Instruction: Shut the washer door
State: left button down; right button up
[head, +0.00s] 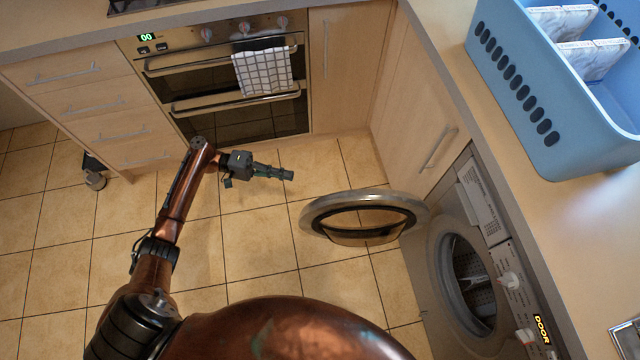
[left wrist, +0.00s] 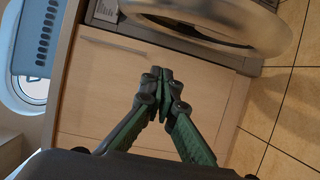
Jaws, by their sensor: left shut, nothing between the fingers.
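The washer's round opening (head: 466,280) shows the drum inside. My left gripper (head: 286,174) is shut and empty, to the upper left of the door and apart from it. In the left wrist view the shut fingertips (left wrist: 160,76) point up toward the door (left wrist: 225,22), whose rim crosses the top. My right gripper is not in view.
An oven (head: 225,80) with a checked towel (head: 262,72) and wooden drawers (head: 95,105) line the back. A blue basket (head: 545,90) stands on the counter (head: 590,230) above the washer. Tiled floor (head: 250,240) around the door is clear.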

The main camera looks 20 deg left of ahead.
pick_arm(q)
jog(key=s+d+r+m+h+b, duration=0.1)
jog(key=s+d+r+b, duration=0.1)
jog(key=d, duration=0.9)
jog(key=shift+d+r+g, duration=0.4)
jog(key=shift+r, duration=0.1)
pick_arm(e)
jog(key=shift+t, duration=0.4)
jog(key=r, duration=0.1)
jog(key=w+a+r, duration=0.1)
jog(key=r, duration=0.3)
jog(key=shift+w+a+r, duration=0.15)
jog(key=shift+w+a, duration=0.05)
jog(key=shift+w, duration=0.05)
pick_arm(q)
jog(key=shift+s, duration=0.1)
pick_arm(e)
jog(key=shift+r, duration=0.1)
